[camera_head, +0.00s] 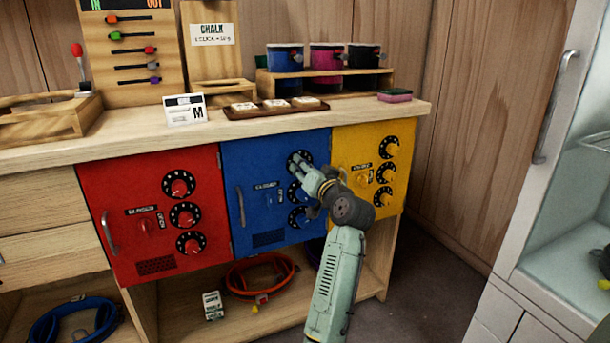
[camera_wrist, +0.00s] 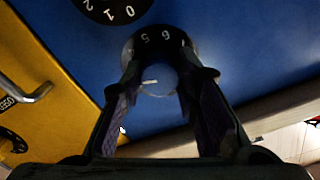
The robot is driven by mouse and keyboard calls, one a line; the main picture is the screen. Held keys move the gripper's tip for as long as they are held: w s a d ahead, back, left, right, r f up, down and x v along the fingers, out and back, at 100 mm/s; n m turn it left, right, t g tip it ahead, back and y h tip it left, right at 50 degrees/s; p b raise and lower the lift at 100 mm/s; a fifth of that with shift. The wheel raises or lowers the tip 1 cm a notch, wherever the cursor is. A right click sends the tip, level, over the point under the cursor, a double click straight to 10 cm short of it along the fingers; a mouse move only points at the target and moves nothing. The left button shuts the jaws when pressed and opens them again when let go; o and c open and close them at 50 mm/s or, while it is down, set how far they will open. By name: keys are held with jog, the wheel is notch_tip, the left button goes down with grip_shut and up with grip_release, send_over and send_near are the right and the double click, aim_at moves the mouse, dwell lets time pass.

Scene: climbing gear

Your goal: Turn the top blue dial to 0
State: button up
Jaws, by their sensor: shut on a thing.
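The blue cabinet door (camera_head: 243,165) carries a column of three dials with black number rings. The top blue dial (camera_head: 299,156) is partly hidden by my gripper (camera_head: 297,165) in the head view. In the wrist view, my gripper (camera_wrist: 160,75) has a finger on each side of the top dial's blue knob, shut on it. The top dial's black ring (camera_wrist: 148,40) shows the digits 5 and 6 beyond the fingertips.
The middle blue dial (camera_wrist: 112,8) is close by. A red cabinet (camera_head: 130,190) with dials is to the left, a yellow one (camera_head: 345,145) to the right. The wooden bench top (camera_head: 235,128) overhangs the doors. A blue door handle (camera_head: 240,205) sticks out.

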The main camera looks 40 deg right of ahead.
jog(key=n+b, duration=1)
jog(key=n, duration=1.1)
jog(key=shift+a+n, duration=0.1)
jog(key=shift+n, duration=0.2)
dwell(0.3)
jog(key=o, duration=1.2)
jog(key=shift+c, duration=0.2)
jog(key=v, duration=1.2)
